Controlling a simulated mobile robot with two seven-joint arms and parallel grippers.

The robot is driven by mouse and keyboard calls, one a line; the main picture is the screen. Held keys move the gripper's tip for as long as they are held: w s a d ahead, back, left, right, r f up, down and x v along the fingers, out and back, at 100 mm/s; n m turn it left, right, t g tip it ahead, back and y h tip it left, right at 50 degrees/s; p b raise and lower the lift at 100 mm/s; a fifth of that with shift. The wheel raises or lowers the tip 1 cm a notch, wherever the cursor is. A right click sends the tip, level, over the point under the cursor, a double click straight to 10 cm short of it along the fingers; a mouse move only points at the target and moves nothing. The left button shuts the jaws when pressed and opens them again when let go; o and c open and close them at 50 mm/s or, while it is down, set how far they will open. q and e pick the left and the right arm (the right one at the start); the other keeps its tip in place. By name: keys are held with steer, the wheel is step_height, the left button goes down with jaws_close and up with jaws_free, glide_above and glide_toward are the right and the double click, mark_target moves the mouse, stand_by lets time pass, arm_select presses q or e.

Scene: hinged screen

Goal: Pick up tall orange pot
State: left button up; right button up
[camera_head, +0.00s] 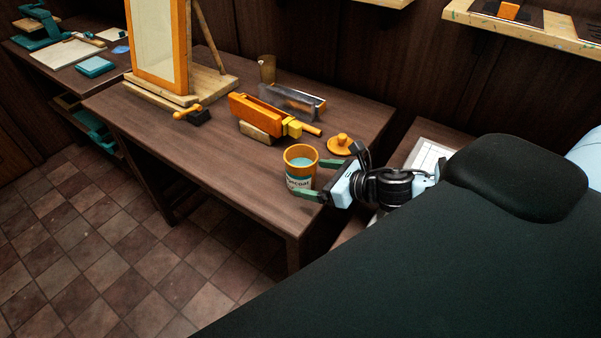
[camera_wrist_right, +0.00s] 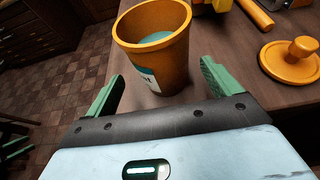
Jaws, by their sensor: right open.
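The tall orange pot (camera_head: 301,170) stands upright near the front right corner of the wooden table. It is open at the top, with a teal inside and a pale label with dark lettering. My right gripper (camera_head: 318,178) is open, with its green fingers pointing at the pot from the right. In the right wrist view the pot (camera_wrist_right: 157,47) stands just ahead, between the lines of the two open fingers (camera_wrist_right: 158,85). Whether a finger touches it I cannot tell. My left gripper is not in view.
An orange knobbed lid (camera_head: 341,145) lies behind the pot. Beyond it are an orange trough-like tool (camera_head: 262,112), a metal scoop (camera_head: 290,100), a brass cup (camera_head: 267,69) and a framed screen (camera_head: 158,40). The table's front edge is close to the pot.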

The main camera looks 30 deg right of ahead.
mark_target(314, 175)
steer(key=shift+x, duration=1.95)
steer(key=shift+w+a, duration=0.15)
steer(key=shift+w, duration=0.5)
steer(key=c, duration=1.3)
steer(key=shift+r, duration=0.15)
